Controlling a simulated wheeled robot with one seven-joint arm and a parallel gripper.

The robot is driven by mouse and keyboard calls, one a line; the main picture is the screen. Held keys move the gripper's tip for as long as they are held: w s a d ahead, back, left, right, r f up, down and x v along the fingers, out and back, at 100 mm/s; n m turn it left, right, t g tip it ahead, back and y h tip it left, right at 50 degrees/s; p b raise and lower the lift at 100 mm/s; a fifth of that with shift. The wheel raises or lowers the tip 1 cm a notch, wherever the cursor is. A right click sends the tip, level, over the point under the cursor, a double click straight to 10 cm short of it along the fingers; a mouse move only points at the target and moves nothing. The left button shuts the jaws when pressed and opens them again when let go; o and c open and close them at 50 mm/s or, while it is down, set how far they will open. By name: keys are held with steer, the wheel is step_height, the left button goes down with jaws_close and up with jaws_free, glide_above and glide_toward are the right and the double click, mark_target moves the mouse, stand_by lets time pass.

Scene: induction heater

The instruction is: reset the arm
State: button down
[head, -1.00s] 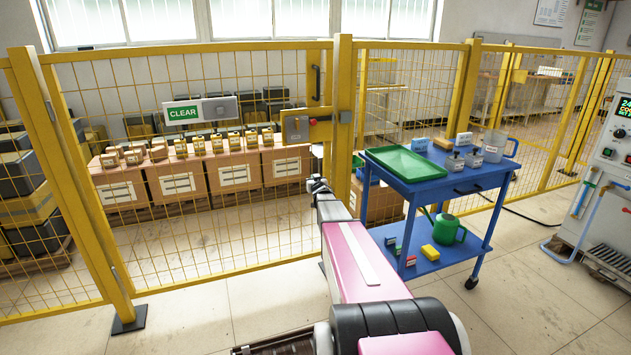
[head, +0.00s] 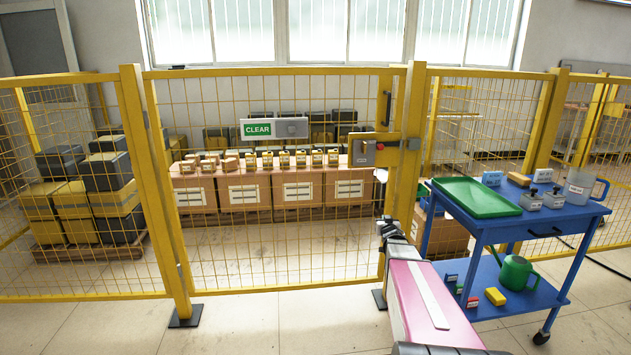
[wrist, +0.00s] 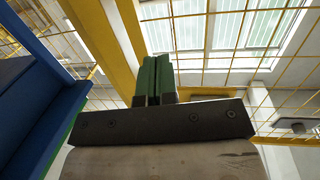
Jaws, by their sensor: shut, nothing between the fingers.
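My arm, pink and white, reaches forward in the head view toward the yellow fence gate. My gripper (head: 385,222) is at its far end, small and dark, in front of the gate's post and left of the blue cart. In the wrist view my gripper (wrist: 155,78) shows two green fingers close together, shut with nothing between them. The wrist view looks up past the fingers toward a yellow post (wrist: 128,40) and the windows.
The yellow mesh gate (head: 280,180) has a CLEAR sign (head: 257,130) and a latch box (head: 364,152). Behind it stand cartons (head: 245,192). The blue cart (head: 480,222) at right carries a green tray (head: 475,196) and a green watering can (head: 516,272). The floor (head: 270,320) before the gate is clear.

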steer(key=s+a+f+g, duration=0.2)
steer(key=s+a+g, duration=0.3)
steer(key=s, duration=0.6)
steer(key=s+a+f+n+g+y, duration=0.1)
steer(key=s+a+f+g, duration=0.2)
steer(key=s+a+g, duration=0.3)
steer(key=s+a+f+g+y, duration=0.1)
steer(key=s+a+f+g, duration=0.1)
steer(key=s+a+g, duration=0.4)
steer(key=s+a, duration=0.4)
steer(key=s, duration=0.6)
steer(key=shift+s+f, duration=0.2)
steer(key=shift+f, duration=0.2)
